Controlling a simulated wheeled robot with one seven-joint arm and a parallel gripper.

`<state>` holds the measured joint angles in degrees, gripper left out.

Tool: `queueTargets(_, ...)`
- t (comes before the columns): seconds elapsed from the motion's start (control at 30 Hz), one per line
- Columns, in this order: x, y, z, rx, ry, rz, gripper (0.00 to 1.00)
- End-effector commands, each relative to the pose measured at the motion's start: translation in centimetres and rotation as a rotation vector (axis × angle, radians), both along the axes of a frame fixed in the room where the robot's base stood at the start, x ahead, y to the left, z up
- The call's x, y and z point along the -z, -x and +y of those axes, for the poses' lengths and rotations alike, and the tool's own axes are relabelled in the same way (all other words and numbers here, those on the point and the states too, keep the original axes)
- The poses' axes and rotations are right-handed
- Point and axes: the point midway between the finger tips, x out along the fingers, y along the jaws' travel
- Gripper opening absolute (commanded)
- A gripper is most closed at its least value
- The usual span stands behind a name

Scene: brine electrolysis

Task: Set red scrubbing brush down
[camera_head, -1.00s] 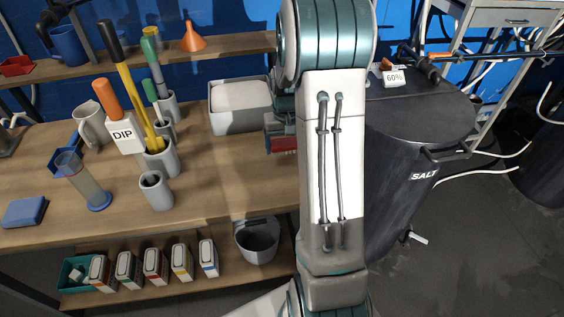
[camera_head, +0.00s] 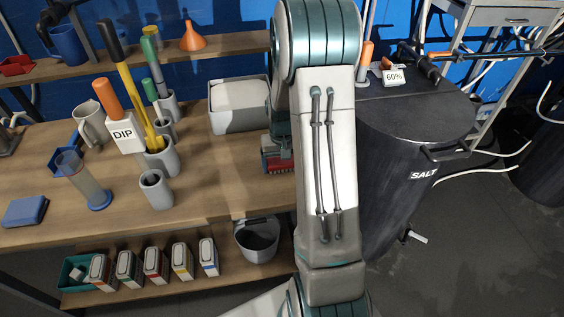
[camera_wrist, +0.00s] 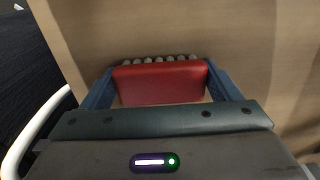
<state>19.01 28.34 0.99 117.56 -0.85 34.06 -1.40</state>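The red scrubbing brush (camera_wrist: 160,84) sits between the two blue fingers of my gripper (camera_wrist: 160,68) in the wrist view, with a finger against each end. A row of pale bristle tufts shows along its far edge. In the head view the brush (camera_head: 279,164) is partly hidden by my arm. It is at the right end of the wooden table (camera_head: 225,182), just in front of the grey bin. I cannot tell whether its bristles touch the tabletop.
A grey bin (camera_head: 239,122) stands behind the brush, close by. A black salt barrel (camera_head: 400,150) stands right of the table. Grey cups (camera_head: 156,190), a DIP block (camera_head: 124,135) and a clear cylinder (camera_head: 84,182) occupy the left. Tabletop between cups and brush is clear.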

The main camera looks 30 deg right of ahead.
Motion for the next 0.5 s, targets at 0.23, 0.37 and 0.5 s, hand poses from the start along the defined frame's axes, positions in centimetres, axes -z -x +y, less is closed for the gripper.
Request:
queueTargets(0.23,0.0,0.0,0.0,0.000,0.000,0.001,1.00)
queueTargets(0.37,-0.4,0.0,0.0,0.000,0.000,0.001,1.00)
queueTargets(0.5,-2.0,-0.1,0.0,0.000,0.001,-0.004,1.00)
